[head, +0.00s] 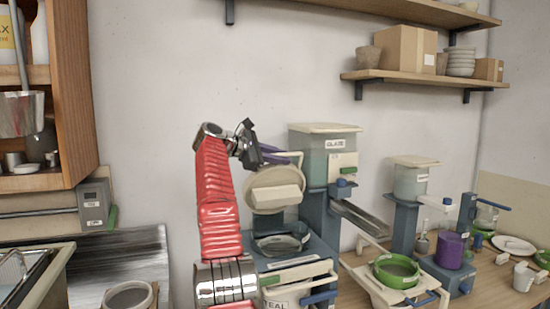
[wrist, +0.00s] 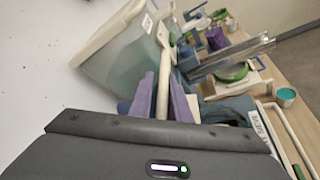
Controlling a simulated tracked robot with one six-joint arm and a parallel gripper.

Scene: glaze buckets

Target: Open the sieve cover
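The sieve cover (head: 264,202) is a round beige lid with a pale block on its face. In the head view it stands raised and steeply tilted above the clear round bowl (head: 281,244) of the blue stand. My gripper (head: 284,157) is at the cover's upper edge. In the wrist view the purple fingers (wrist: 163,95) lie close on both sides of a beige edge (wrist: 162,84), which looks like the cover seen edge-on. They appear shut on it. The cover's hinge is hidden.
A clear glaze tank (head: 312,158) stands just behind and right of my gripper. A metal chute (head: 360,217) slopes right from the stand. A green-rimmed sieve (head: 397,270) and purple cup (head: 449,250) stand right. A white-handled bucket (head: 290,296) is below.

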